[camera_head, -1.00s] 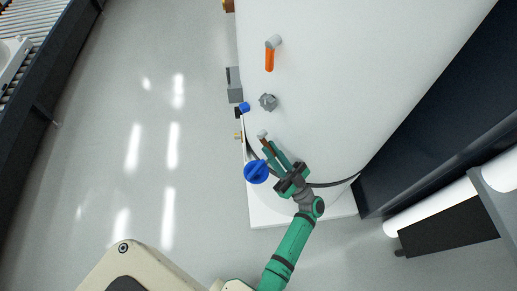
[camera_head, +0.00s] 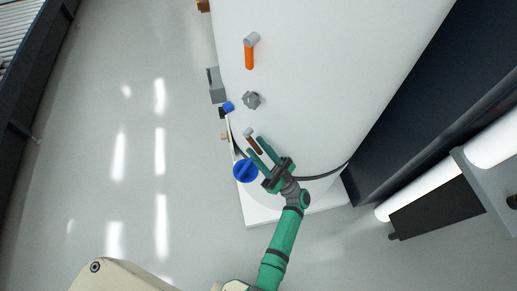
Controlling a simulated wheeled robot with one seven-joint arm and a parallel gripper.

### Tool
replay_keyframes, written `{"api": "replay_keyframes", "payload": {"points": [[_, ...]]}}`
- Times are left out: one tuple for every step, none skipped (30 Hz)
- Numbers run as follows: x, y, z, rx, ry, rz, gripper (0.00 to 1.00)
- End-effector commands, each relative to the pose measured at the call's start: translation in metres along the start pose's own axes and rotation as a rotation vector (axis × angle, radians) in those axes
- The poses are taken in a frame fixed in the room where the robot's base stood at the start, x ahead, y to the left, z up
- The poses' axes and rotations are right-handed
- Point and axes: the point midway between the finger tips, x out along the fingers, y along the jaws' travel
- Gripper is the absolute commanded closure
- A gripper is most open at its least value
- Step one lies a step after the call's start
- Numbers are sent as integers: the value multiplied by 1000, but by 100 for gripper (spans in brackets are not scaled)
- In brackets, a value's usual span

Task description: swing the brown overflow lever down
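The brown overflow lever (camera_head: 256,145) is a short bar on a grey pivot on the white tank (camera_head: 320,70). It slants down to the right from the pivot in the head view. My gripper (camera_head: 258,152) is green with dark parts. Its two fingers are spread apart and reach up-left to the lever. The lever's free end appears between the fingertips or just above them. I cannot tell whether either finger touches it.
A blue knob (camera_head: 245,171) sits just left of my gripper. An orange lever (camera_head: 249,57), a grey knob (camera_head: 251,100) and a small blue part (camera_head: 228,107) are higher up. A dark panel (camera_head: 420,95) stands on the right. Open floor (camera_head: 110,130) lies left.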

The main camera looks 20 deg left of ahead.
Motion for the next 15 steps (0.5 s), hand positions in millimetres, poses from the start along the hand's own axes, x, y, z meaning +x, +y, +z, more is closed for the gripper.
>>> {"api": "replay_keyframes", "payload": {"points": [[1, 0, 0, 1, 0, -1, 69], [1, 0, 0, 1, 0, -1, 69], [1, 0, 0, 1, 0, -2, 69], [1, 0, 0, 0, 0, -2, 69], [1, 0, 0, 0, 0, -1, 69], [0, 0, 0, 0, 0, -1, 69], [-1, 0, 0, 0, 0, -1, 69], [-2, 0, 0, 0, 0, -1, 69], [-5, 0, 0, 0, 0, 0, 69], [-8, 1, 0, 0, 0, 0, 69], [-12, 1, 0, 0, -1, 1, 69], [-18, 1, 0, 0, -1, 1, 69], [-23, 1, 0, 0, 0, 2, 69], [-28, 1, 0, 0, 0, 2, 69], [-36, 1, 0, 0, 0, 3, 69]]}}
